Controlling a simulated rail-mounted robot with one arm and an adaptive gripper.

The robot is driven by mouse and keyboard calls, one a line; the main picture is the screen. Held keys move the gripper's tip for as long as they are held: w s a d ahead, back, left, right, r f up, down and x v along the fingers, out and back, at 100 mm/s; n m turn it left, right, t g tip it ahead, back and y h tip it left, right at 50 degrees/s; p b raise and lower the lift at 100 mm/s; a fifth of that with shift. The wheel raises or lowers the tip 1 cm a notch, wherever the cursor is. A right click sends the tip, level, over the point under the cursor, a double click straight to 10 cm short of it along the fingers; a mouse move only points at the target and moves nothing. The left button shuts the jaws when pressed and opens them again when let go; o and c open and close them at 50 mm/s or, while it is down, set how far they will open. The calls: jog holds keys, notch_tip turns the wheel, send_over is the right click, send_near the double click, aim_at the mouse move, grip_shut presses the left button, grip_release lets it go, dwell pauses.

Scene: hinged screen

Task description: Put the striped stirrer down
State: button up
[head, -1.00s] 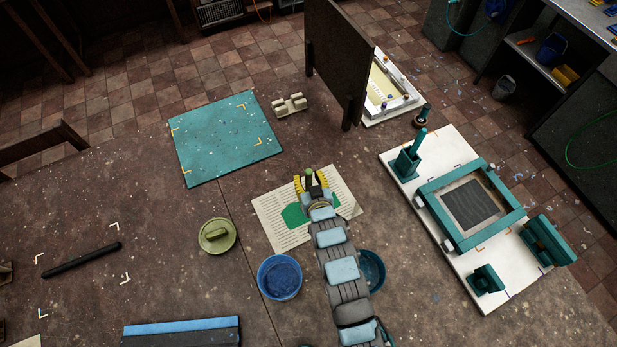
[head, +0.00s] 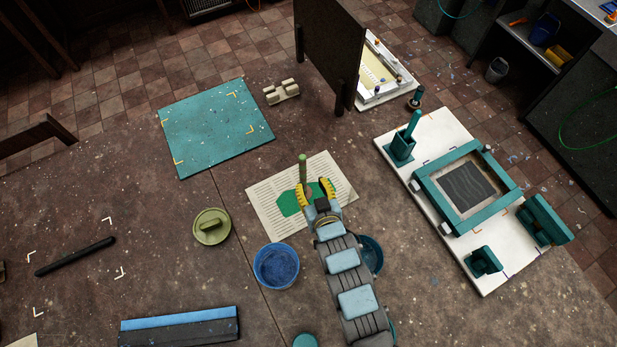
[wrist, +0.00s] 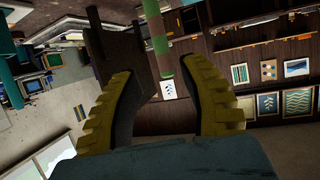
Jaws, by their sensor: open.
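The striped stirrer (head: 303,168) is a green stick standing about upright over the printed sheet in the head view. In the wrist view the stirrer (wrist: 156,38) shows green and brown bands, beyond and between my fingertips. My gripper (head: 315,187) is open, its yellow-ribbed fingers apart on the near side of the stirrer. In the wrist view my gripper (wrist: 158,75) shows clear space between the fingers, with nothing held. The lower end of the stirrer is hard to make out, so I cannot tell what it rests on.
The printed sheet (head: 265,208) with a green patch lies under my gripper. A blue bowl (head: 276,266) and a green lidded pot (head: 212,227) stand left of my arm. A dark upright screen (head: 331,55) stands behind. A white board (head: 398,172) with teal fittings lies right.

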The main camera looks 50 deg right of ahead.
jog(key=shift+v, duration=0.95)
jog(key=shift+w, duration=0.1)
